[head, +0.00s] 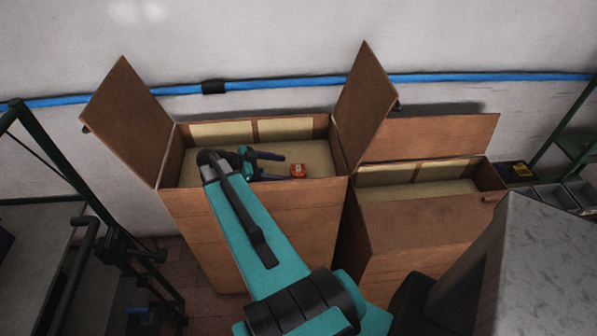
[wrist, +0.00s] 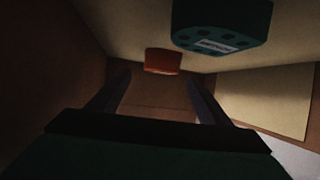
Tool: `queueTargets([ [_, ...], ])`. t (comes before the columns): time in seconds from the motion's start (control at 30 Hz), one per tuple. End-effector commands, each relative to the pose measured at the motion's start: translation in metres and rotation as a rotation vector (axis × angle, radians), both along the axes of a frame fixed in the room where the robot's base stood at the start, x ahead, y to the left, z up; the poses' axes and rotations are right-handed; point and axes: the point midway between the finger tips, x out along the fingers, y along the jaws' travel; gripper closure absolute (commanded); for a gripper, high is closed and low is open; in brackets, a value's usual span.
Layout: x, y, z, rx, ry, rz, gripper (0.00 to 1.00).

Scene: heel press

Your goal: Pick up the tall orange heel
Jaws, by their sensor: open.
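The orange heel (head: 298,171) stands on the pale floor of the open wooden box, towards its right side. It has a small pale mark on top. My gripper (head: 283,168) is inside the box, with its two dark fingers spread and pointing right towards the heel. The heel appears just beyond the fingertips, with nothing between them. In the dim wrist view, the orange heel (wrist: 163,62) is ahead of my open gripper (wrist: 158,85), roughly between the fingers' lines. Its full height is hard to judge.
A dark teal block (wrist: 222,25) with round spots and a pale label is close by in the wrist view. The box's wooden walls (head: 250,225) surround my gripper, with raised flaps (head: 364,105) at both sides. A second wooden box (head: 425,215) stands to the right.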

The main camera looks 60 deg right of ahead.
Motion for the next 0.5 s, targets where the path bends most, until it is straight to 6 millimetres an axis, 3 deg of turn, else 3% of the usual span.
queueTargets([
  [0.5, -0.0039, -0.0040, -0.0011, 0.000, 0.001, -0.001, 0.28],
])
